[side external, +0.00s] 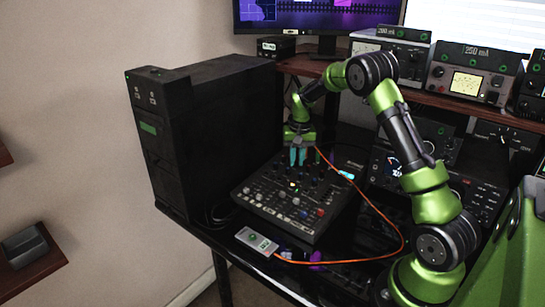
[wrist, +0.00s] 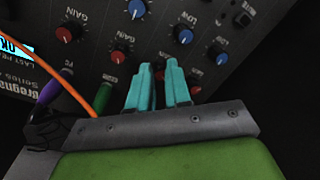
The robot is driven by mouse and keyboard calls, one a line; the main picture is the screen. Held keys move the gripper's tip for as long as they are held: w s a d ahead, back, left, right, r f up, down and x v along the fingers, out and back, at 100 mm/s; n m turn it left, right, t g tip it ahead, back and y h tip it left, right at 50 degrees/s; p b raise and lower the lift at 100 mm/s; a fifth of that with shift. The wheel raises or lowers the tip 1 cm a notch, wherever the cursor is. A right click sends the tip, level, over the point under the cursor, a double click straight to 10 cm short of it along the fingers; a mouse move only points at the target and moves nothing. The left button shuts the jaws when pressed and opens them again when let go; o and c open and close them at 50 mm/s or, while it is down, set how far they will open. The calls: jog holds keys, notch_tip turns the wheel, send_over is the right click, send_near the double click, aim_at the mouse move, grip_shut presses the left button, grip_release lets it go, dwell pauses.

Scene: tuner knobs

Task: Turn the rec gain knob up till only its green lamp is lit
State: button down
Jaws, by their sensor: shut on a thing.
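The mixer panel (side external: 285,207) lies on the desk with rows of small knobs. My gripper (side external: 297,157) reaches down to its far part, and its teal fingers (wrist: 160,68) stand close together over the panel in the wrist view. They are shut on a knob that they mostly hide. I cannot read that knob's label, so I cannot tell from print that it is the rec gain knob. One small lamp (side external: 292,184) glows yellowish on the panel. No green rec gain lamp can be made out beside my fingers.
A red-capped knob (wrist: 118,58) and a blue one (wrist: 183,34) stand near my fingers. A black computer tower (side external: 205,130) stands left of the mixer, and a small white box (side external: 257,240) lies in front.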

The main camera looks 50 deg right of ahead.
jog(key=c, duration=1.4)
grip_release()
jog(key=shift+o, duration=0.2)
jog(key=shift+r, duration=0.1)
notch_tip(320, 180, up, 17)
jog(key=s, duration=0.1)
jog(key=shift+a, duration=0.2)
jog(key=shift+s, duration=0.1)
jog(key=s+a+n+t+y, duration=0.1)
jog(key=s+a+n+t, duration=0.2)
jog(key=s+a, duration=0.7)
jog(key=s+a+r+n+t+y, duration=0.1)
jog(key=s+a+n+t, duration=0.2)
jog(key=s+a, duration=0.7)
jog(key=a, duration=0.6)
jog(key=shift+s+a+r, duration=0.15)
jog(key=shift+s+a, duration=0.1)
jog(key=shift+a, duration=0.15)
